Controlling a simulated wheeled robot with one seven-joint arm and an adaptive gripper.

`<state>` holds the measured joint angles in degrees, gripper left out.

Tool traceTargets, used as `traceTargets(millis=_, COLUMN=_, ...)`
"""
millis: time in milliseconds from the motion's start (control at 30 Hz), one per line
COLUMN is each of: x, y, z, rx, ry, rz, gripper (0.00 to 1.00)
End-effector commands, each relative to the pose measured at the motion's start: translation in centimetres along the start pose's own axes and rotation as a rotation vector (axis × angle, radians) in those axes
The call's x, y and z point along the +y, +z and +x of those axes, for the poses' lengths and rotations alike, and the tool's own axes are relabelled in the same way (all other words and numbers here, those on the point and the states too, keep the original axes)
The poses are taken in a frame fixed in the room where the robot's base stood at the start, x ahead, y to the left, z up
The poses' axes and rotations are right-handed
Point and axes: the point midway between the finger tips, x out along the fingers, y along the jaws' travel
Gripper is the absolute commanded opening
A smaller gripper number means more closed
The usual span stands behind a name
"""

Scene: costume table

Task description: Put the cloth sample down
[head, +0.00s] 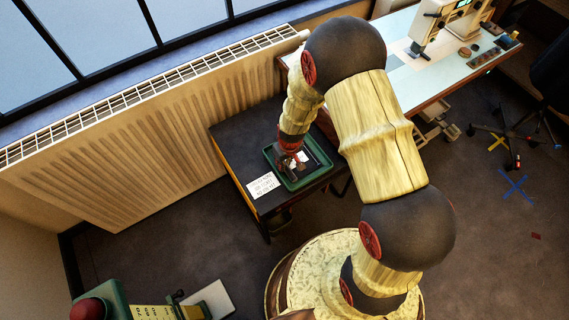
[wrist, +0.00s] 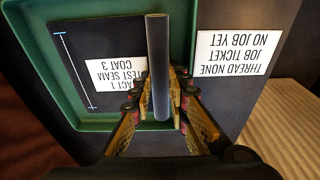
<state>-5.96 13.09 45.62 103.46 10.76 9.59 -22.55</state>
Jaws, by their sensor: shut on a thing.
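My gripper (head: 291,160) reaches down over a green tray (head: 312,181) on a small dark table. In the wrist view my gripper (wrist: 162,92) is shut on a dark grey, roll-shaped piece, which I take to be the cloth sample (wrist: 157,50). It stands out lengthwise between the two fingers. Behind it lies the tray, with a green rim (wrist: 45,72), a dark floor and a white label (wrist: 112,74) reading "ACT 1 TEST SEAM COAT 3". A thin pale line runs beside the label. I cannot tell whether the sample touches the tray floor.
A white card (head: 263,186) reading "THREAD NONE JOB TICKET NO JOB YET" lies beside the tray. A ribbed radiator (head: 130,135) stands behind the small table. A pale worktable (head: 410,70) with a sewing machine (head: 440,28) is at the upper right, near a dark chair (head: 550,75).

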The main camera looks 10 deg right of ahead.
Motion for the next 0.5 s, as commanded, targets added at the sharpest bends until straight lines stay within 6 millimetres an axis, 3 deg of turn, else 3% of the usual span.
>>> traceTargets(millis=233, x=0.0, y=0.05, z=0.33, rx=0.0, ry=0.0, rz=0.0, gripper=0.0)
traceTargets(millis=267, x=0.0, y=0.05, z=0.24, rx=0.0, ry=0.0, rz=0.0, gripper=0.18)
traceTargets(millis=367, x=0.0, y=0.04, z=0.19, rx=0.0, ry=0.0, rz=0.0, gripper=0.24)
traceTargets(millis=500, x=0.0, y=0.04, z=0.18, rx=0.0, ry=0.0, rz=0.0, gripper=0.24)
